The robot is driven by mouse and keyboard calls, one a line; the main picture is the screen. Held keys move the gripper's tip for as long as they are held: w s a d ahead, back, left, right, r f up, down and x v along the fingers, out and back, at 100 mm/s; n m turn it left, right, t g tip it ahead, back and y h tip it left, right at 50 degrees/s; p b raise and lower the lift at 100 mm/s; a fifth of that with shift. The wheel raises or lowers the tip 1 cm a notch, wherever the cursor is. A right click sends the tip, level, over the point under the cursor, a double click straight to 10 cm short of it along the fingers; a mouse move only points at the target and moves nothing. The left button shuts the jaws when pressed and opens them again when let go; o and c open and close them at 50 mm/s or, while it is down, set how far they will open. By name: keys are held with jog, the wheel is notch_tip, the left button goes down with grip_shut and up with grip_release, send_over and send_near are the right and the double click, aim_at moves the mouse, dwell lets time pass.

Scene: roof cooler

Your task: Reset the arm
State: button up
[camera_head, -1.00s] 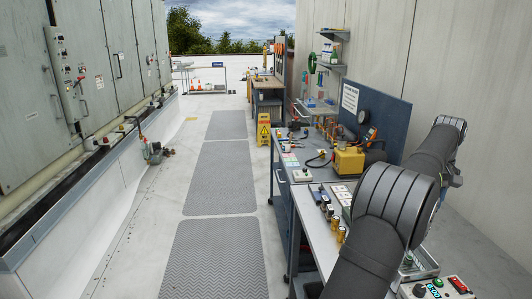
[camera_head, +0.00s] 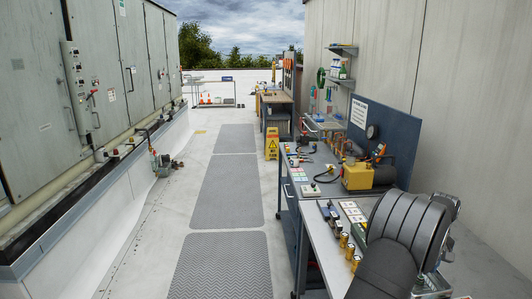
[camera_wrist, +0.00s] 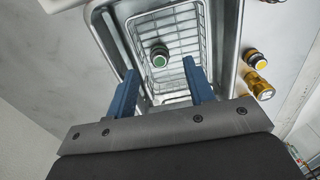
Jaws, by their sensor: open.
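My gripper (camera_wrist: 159,70) shows in the wrist view with its two blue fingers apart and nothing between them. It is above a metal tray (camera_wrist: 92,18) with a wire basket in it. A green push button (camera_wrist: 159,58) with a dark collar lies in the basket, beyond the fingertips. My arm is bent at the lower right of the head view, over the near end of the workbench (camera_head: 318,240). My gripper is hidden in that view.
A yellow pump (camera_head: 356,176) stands farther along the bench. Grey cabinets (camera_head: 105,70) line the left. The walkway mats (camera_head: 218,190) are clear; a yellow caution sign (camera_head: 272,144) stands beside them.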

jog(key=shift+r, duration=0.8)
